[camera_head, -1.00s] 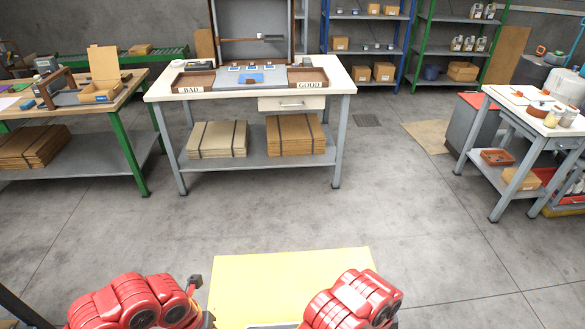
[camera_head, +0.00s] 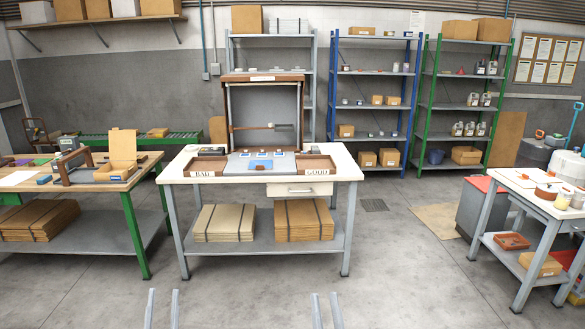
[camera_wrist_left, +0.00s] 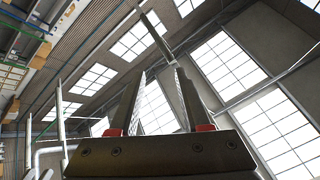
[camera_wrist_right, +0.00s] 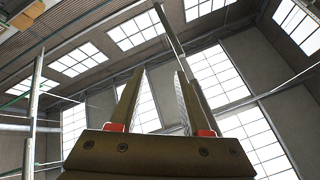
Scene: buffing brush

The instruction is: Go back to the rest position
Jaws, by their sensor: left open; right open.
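My left gripper (camera_head: 162,308) shows at the bottom edge of the head view as two upright grey fingers with a gap between them. My right gripper (camera_head: 325,310) shows the same way, further right. Both are open and empty, in front of the workbench and apart from it. In the left wrist view the left gripper's fingers (camera_wrist_left: 160,76) point up towards roof and windows, with nothing between them. In the right wrist view the right gripper's fingers (camera_wrist_right: 158,74) stand apart in the same way. The rest of both arms is out of the head view.
A white-topped workbench (camera_head: 345,166) with BAD and GOOD trays stands ahead. A wooden bench (camera_head: 98,184) is at left, a smaller table (camera_head: 515,185) at right. Shelves (camera_head: 375,110) line the back wall. The grey floor (camera_head: 400,280) before the workbench is clear.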

